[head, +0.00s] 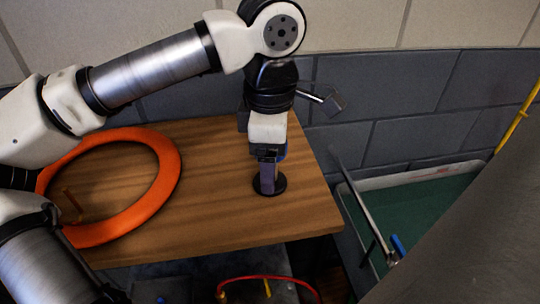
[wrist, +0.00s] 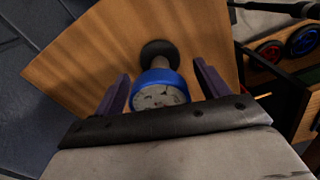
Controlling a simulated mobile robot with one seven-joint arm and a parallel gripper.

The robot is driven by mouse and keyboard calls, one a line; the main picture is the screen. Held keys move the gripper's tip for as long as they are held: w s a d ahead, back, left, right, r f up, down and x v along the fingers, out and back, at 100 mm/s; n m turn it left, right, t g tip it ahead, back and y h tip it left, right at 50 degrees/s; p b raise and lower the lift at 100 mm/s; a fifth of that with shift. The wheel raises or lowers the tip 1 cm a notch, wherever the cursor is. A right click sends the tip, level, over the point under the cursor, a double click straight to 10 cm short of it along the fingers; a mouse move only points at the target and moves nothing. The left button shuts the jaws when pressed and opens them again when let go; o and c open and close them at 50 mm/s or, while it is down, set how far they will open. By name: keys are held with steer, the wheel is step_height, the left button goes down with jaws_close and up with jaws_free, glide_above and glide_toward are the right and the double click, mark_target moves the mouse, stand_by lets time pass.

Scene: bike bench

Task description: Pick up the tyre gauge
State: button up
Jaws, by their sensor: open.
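The tyre gauge (wrist: 161,89) has a blue round body with a pale dial face and a black round base. In the wrist view it lies between the two purple fingers of my gripper (wrist: 162,78), with a gap visible on each side. In the head view my gripper (head: 267,180) points straight down over the wooden bench top. The gauge's black base (head: 277,187) shows on the wood around the fingertips. Most of the gauge's body is hidden behind the fingers there. My gripper is open.
A large orange ring (head: 168,168) lies on the left of the wooden bench top (head: 215,215). The bench's right edge is close to my gripper. A grey brick wall (head: 400,95) stands behind. A green-based tray (head: 430,208) is at the right.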

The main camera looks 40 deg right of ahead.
steer(key=c, duration=1.1)
steer(key=shift+r, duration=0.15)
steer(key=shift+c, duration=0.2)
step_height(320, 180, up, 20)
steer(key=p, duration=0.3)
steer(key=shift+p, duration=0.4)
